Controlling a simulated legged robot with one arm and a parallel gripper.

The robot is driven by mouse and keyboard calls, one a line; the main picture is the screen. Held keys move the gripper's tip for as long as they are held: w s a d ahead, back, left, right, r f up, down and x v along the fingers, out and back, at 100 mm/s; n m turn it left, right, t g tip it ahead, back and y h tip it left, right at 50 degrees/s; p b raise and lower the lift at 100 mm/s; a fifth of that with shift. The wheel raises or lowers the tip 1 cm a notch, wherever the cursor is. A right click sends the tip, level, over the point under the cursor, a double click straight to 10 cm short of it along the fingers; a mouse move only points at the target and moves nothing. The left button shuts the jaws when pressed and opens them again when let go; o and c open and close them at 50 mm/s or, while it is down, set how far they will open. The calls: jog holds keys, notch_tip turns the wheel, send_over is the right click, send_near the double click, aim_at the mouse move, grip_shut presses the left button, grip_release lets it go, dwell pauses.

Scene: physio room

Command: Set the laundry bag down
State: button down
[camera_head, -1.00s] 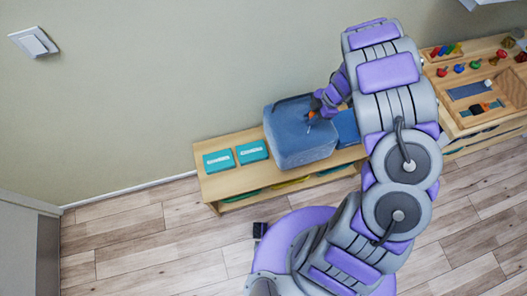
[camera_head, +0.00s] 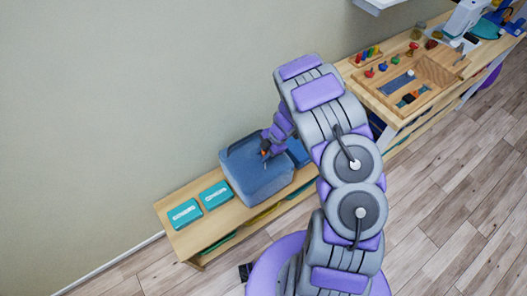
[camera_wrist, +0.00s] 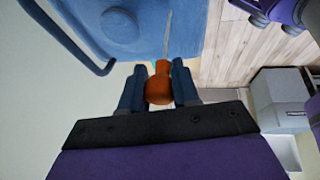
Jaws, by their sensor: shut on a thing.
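The blue laundry bag (camera_head: 255,182), a boxy soft shape with a dark rim along its back, is at the low wooden bench (camera_head: 192,246). I cannot tell whether it rests fully on the bench top or hangs just above it. My gripper (camera_head: 265,151) is at the bag's upper side. In the wrist view, my gripper (camera_wrist: 158,78) is shut on an orange toggle (camera_wrist: 158,90), from which a thin grey cord runs up over the bag (camera_wrist: 125,30). The bag's underside is hidden.
Two teal boxes (camera_head: 185,213) (camera_head: 215,195) lie on the bench left of the bag. A blue item (camera_head: 298,152) sits close to its right. A higher wooden table (camera_head: 362,92) with pegs and trays stands farther right. Wood floor (camera_head: 445,235) is open in front.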

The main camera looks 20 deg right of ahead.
jog(key=shift+f+b, duration=0.45)
jog(key=shift+f, duration=1.35)
jog(key=c, duration=0.8)
grip_release()
